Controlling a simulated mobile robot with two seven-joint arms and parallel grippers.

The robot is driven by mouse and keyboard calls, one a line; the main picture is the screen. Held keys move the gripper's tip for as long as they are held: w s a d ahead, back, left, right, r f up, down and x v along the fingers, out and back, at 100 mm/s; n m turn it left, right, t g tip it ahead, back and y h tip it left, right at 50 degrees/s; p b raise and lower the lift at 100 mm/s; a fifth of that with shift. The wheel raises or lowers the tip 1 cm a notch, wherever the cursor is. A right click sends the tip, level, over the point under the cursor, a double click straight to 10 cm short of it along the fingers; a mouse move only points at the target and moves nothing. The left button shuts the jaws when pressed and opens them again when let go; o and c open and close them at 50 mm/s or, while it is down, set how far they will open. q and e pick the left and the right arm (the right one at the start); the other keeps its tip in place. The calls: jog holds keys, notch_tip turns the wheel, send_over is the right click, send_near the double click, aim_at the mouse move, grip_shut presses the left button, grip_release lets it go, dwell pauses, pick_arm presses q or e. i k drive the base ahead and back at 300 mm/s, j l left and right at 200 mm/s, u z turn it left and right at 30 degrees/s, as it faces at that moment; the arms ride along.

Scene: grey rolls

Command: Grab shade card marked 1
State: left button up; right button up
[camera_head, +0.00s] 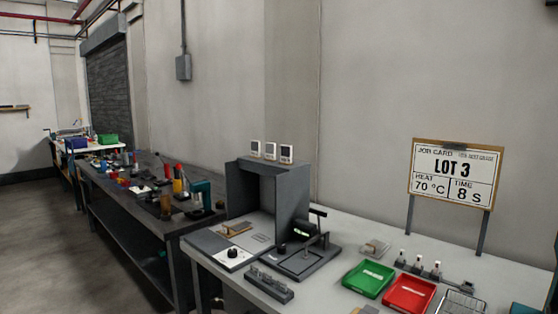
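Three small white cards with grey patches stand on top of a grey open-fronted booth (292,190): a left card (256,148), a middle card (270,151) and a right card (287,153). They may be shade cards, but their markings are too small to read, so I cannot tell which is marked 1. Neither of my grippers is in view.
The light table (336,230) carries a black press-like device (307,250), a grey slotted block (269,283), a green tray (368,279), a red tray (410,293) and small bottles (419,262). A LOT 3 job card (455,175) stands behind. A cluttered dark bench (150,205) extends left.

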aim_at(270, 148)
jog(key=i+j+u, duration=0.15)
jog(key=i+j, duration=0.2)
jog(key=i+j+u, duration=0.15)
jog(key=i, duration=0.4)
jog(key=j, duration=0.1)
